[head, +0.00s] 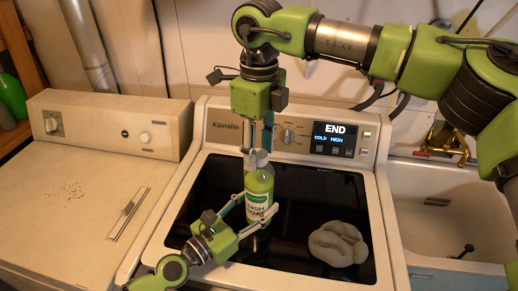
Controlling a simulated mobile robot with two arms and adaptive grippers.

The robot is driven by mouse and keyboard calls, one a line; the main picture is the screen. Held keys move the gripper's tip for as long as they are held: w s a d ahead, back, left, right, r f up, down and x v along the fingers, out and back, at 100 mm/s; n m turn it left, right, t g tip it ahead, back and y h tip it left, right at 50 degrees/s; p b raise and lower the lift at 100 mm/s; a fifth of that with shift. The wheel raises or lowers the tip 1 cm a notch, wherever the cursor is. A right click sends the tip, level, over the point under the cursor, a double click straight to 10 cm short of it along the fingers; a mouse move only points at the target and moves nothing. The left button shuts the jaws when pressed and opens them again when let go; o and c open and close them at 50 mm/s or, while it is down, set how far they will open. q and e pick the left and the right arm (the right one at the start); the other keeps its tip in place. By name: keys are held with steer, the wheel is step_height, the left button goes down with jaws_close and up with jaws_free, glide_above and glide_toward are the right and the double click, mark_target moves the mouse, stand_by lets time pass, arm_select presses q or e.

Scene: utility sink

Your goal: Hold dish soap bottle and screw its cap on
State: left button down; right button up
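The dish soap bottle (260,187), green with a white label, stands upright on the dark washer lid. My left gripper (258,207) reaches in from the lower left, with one finger on each side of the bottle, shut on its body. A pale grey cap (258,158) is at the top of the bottle, over the neck. My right gripper (257,152) points straight down from above, its fingertips on either side of the cap, seemingly shut on it. Whether the cap touches the bottle's thread is too small to tell.
The washer's control panel (300,137) is close behind. A utility sink (450,215) with a brass faucet (447,142) is at right, a second machine (75,200) at left.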

steer(key=shift+r, duration=2.3)
steer(key=shift+r+n, duration=1.75)
steer(key=shift+n, duration=0.25)
steer(key=shift+f, duration=0.1)
steer(key=shift+f, duration=3.95)
